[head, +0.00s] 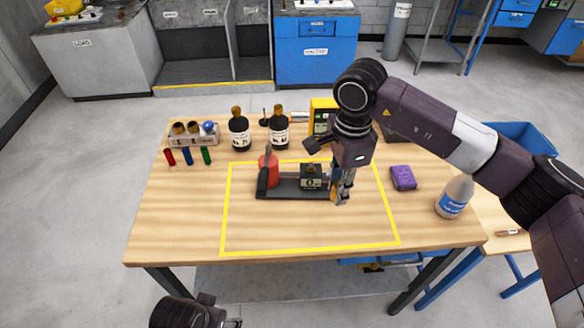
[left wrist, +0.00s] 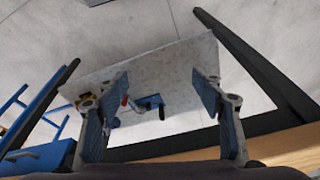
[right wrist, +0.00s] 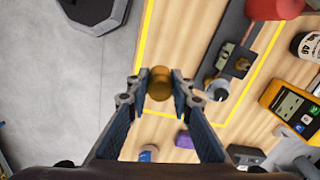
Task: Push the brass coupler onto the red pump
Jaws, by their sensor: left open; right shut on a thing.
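The red pump (head: 269,170) is an upright red cylinder at the left end of a dark base (head: 290,190), inside the yellow outline on the table. It shows partly at the top of the right wrist view (right wrist: 273,8). My right gripper (head: 341,197) is at the base's right end, pointing down. In the right wrist view it is shut on the brass coupler (right wrist: 160,83), a short gold cylinder between the fingertips. The coupler appears apart from a round grey end piece (right wrist: 217,88) on the base. My left gripper (left wrist: 160,95) is open and empty, beyond the table's front edge.
A dark block with a label (head: 311,177) sits on the base between pump and right gripper. Two brown bottles (head: 239,131), a yellow meter (head: 321,117) and a vial rack (head: 193,135) stand behind. A purple sponge (head: 403,177) and white bottle (head: 455,197) are right. The front is clear.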

